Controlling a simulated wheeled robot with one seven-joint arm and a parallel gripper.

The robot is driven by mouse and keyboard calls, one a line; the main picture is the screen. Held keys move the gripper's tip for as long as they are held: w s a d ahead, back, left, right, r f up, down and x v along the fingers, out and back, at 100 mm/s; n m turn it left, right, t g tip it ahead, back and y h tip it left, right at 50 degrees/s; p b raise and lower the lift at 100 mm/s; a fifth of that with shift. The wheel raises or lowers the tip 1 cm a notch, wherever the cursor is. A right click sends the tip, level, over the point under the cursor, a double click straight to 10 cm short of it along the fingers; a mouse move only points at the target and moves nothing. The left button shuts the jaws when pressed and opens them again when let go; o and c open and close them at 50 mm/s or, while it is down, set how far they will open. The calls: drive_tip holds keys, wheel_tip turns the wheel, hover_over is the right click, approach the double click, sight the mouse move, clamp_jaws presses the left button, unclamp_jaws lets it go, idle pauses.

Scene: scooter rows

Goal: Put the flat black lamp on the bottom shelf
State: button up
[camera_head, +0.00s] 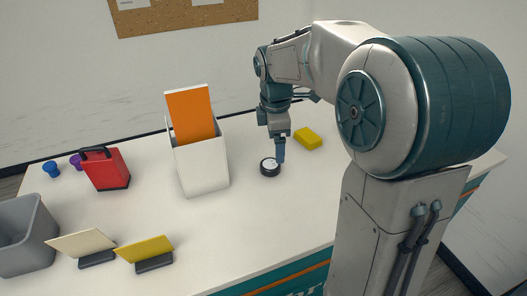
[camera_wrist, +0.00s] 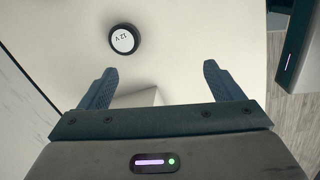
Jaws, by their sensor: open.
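The flat black lamp (camera_head: 269,167) is a low round black disc with a white face, lying on the white table. In the wrist view the lamp (camera_wrist: 112,45) lies beyond the fingertips, left of centre, with "12 V" on its face. My gripper (camera_head: 280,155) points down just beside the lamp, to its right in the head view. In the wrist view my gripper (camera_wrist: 160,78) has its fingers wide apart, with nothing held between them. I see no shelf in either view.
A white bin (camera_head: 205,170) with an orange panel stands left of the lamp. A yellow block (camera_head: 307,138) lies to the right. A red case (camera_head: 105,169), two small holders with cards, and a grey bin (camera_head: 25,238) are farther left.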

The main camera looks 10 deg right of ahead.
drive_tip(key=w+f+n+g, duration=0.1)
drive_tip(key=w+f+n, duration=0.3)
drive_tip(key=w+n, duration=0.4)
drive_tip(key=p, duration=0.1)
hover_over(270, 164)
drive_tip(key=shift+y, duration=0.4)
drive_tip(key=f, duration=0.8)
drive_tip(key=shift+s+f, duration=0.2)
drive_tip(key=shift+s, duration=0.05)
drive_tip(key=shift+w+f+p, duration=0.15)
drive_tip(key=shift+f+p, duration=0.35)
drive_tip(key=shift+f, duration=0.85)
drive_tip(key=shift+w+f+p, duration=0.1)
drive_tip(key=shift+f+p, duration=0.35)
drive_tip(key=shift+f, duration=0.85)
drive_tip(key=c, duration=1.1)
drive_tip(key=shift+c, duration=0.6)
drive_tip(key=shift+r, duration=0.15)
